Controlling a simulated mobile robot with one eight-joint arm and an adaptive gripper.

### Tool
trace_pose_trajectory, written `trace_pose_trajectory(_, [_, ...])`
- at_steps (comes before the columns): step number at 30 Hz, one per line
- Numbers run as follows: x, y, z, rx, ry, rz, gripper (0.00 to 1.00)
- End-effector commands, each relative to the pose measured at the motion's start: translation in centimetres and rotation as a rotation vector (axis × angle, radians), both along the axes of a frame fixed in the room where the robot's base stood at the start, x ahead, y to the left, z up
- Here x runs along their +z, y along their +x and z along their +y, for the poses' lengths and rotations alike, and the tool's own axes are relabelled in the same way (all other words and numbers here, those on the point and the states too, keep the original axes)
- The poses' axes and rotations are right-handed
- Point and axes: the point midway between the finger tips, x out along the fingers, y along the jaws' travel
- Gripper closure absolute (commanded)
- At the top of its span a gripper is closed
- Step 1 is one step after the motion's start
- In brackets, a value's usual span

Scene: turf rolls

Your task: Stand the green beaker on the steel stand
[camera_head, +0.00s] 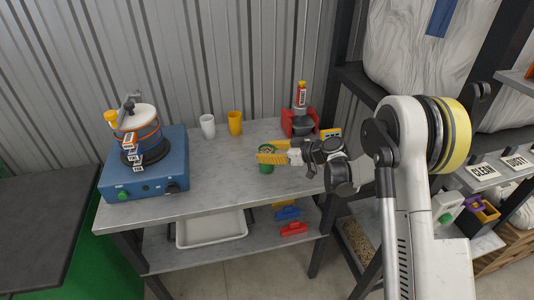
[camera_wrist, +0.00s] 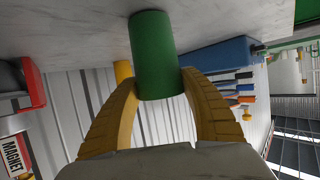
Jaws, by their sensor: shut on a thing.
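I cannot pick out a separate steel stand with certainty in either view.
A blue hotplate unit (camera_head: 174,177) carrying a strapped pot (camera_head: 134,122) stands on the bench (camera_head: 215,180) at left. A white cup (camera_head: 207,126) and a yellow cup (camera_head: 235,123) stand at the back. A red holder (camera_head: 287,123) with a bottle is back right. The bench middle is clear.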

Motion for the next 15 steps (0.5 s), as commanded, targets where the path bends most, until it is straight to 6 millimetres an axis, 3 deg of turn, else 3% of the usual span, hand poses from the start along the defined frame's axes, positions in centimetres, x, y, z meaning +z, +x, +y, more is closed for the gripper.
trace_pose_trajectory(5, [-0.45, 0.01, -0.01, 0.0, 0.0, 0.0, 0.88])
trace_pose_trajectory(6, [-0.37, 0.01, -0.01, 0.0, 0.0, 0.0, 0.4])
trace_pose_trajectory(7, [-0.33, 0.01, -0.01, 0.0, 0.0, 0.0, 0.31])
trace_pose_trajectory(8, [-0.31, 0.0, -0.01, 0.0, 0.0, 0.0, 0.28])
trace_pose_trajectory(15, [-0.29, 0.0, -0.01, 0.0, 0.0, 0.0, 0.28])
